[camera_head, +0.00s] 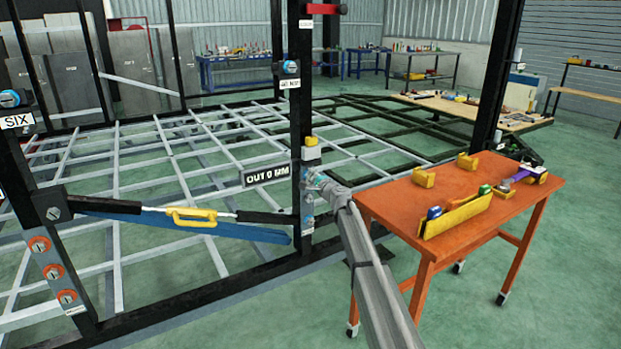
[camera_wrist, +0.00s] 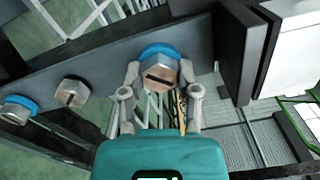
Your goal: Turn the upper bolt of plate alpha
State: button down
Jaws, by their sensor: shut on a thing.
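My gripper (camera_head: 316,180) is at the dark post (camera_head: 302,110), at the top of a narrow grey plate (camera_head: 308,208). In the wrist view the plate (camera_wrist: 105,75) runs across the picture with three bolts in a row. My gripper (camera_wrist: 160,80) is shut on the bolt (camera_wrist: 158,73) at the right end, a hex head with a dark slot and a blue ring behind it. It matches the upper bolt in the head view. A plain middle bolt (camera_wrist: 70,92) and a blue-ringed bolt (camera_wrist: 18,108) are free. No alpha label is readable.
A sign reading "OUT 0 MM" (camera_head: 266,175) is just left of my gripper. An orange table (camera_head: 400,205) with tools stands close on the right. Green floor is open in front.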

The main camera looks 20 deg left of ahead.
jog(key=m, duration=0.5)
jog(key=shift+d+f+m, duration=0.1)
jog(key=shift+d+m, duration=0.1)
jog(key=shift+m, duration=0.1)
jog(key=m, duration=1)
jog(key=shift+a+m, duration=0.1)
jog(key=shift+m, duration=2.5)
jog(key=shift+c, duration=2)
grip_release()
jog(key=shift+o, duration=0.4)
jog(key=shift+a, duration=0.1)
